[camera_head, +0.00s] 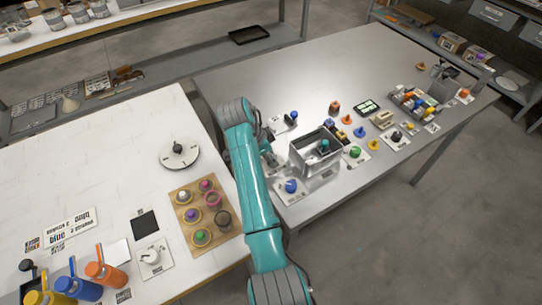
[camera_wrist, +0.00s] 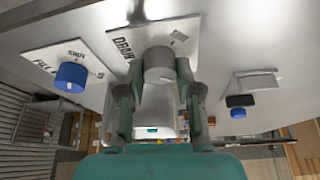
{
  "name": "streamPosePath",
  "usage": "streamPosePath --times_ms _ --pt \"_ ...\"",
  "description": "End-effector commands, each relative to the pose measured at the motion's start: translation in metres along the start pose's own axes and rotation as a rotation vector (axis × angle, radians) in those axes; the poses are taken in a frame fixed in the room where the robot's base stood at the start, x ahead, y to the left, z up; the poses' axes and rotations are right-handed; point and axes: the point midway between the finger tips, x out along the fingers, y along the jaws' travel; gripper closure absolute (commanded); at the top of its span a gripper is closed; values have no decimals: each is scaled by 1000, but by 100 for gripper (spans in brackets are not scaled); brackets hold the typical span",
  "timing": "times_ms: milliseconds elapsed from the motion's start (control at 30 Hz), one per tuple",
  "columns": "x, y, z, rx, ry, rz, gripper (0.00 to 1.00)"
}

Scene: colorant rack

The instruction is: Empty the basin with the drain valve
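The basin (camera_head: 300,160) is a grey, open-topped box on the metal table, with a teal-topped item inside. Its floor and any liquid are hard to make out. In the wrist view, the drain valve is a grey round knob (camera_wrist: 159,66) on a white plate (camera_wrist: 122,44) lettered DRAIN. My gripper (camera_wrist: 160,72) has one finger on each side of this knob. The fingertips look very close to it, but I cannot tell whether they press on it. In the head view my arm partly hides the gripper, just left of the basin.
A blue knob (camera_wrist: 70,77) on a plate lettered FILL is close to the drain plate; it also shows in the head view (camera_head: 291,186). A black and blue part (camera_wrist: 240,106) is on the other side. Several coloured knobs and a colorant rack (camera_head: 415,105) stand right of the basin.

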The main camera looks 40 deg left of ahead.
Motion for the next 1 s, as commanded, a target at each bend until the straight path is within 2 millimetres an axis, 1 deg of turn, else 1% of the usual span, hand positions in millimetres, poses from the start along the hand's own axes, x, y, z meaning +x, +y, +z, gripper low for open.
streamPosePath --times_ms 33,67,100,300,467,667,1000 --pt "0 0 0 0 0 0 90" --pt "0 0 0 0 0 0 98" --pt "0 0 0 0 0 0 100" --pt "0 0 0 -9 0 -3 100" --pt "0 1 0 -50 0 -20 100" --pt "1 2 0 -162 0 -68 100" --pt "1 4 -1 -450 0 -187 100"
